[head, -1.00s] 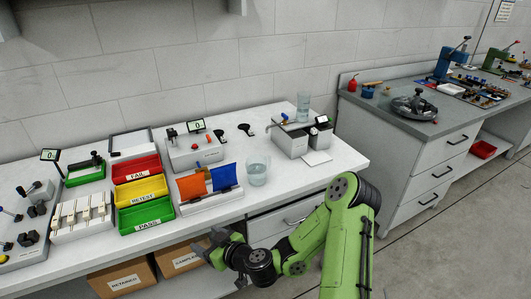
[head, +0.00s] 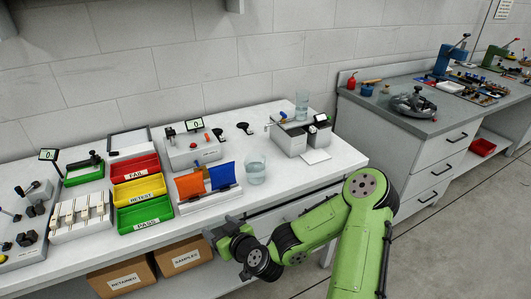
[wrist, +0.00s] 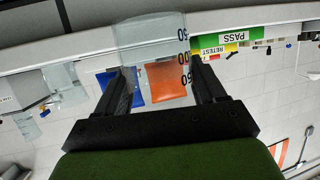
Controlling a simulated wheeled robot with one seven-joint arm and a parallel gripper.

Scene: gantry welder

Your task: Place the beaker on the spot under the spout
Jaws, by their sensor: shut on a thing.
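My gripper (wrist: 160,85) is shut on a clear beaker (wrist: 150,40) with dark graduation marks, seen between the fingers in the wrist view. In the head view my gripper (head: 218,232) is in front of the bench's front edge, and the held beaker cannot be made out there. The dispenser (head: 290,138), a grey unit with a clear reservoir (head: 302,105) on top, stands at the bench's right rear. Its small blue-handled spout (head: 279,119) is on the left side. The spot under it is too small to tell.
A second clear glass vessel (head: 255,172) stands on the bench right of the blue flap (head: 222,176). It also shows in the wrist view (wrist: 62,84). Red, yellow and green bins (head: 146,213) stand further left. A white pad (head: 316,156) lies before the dispenser.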

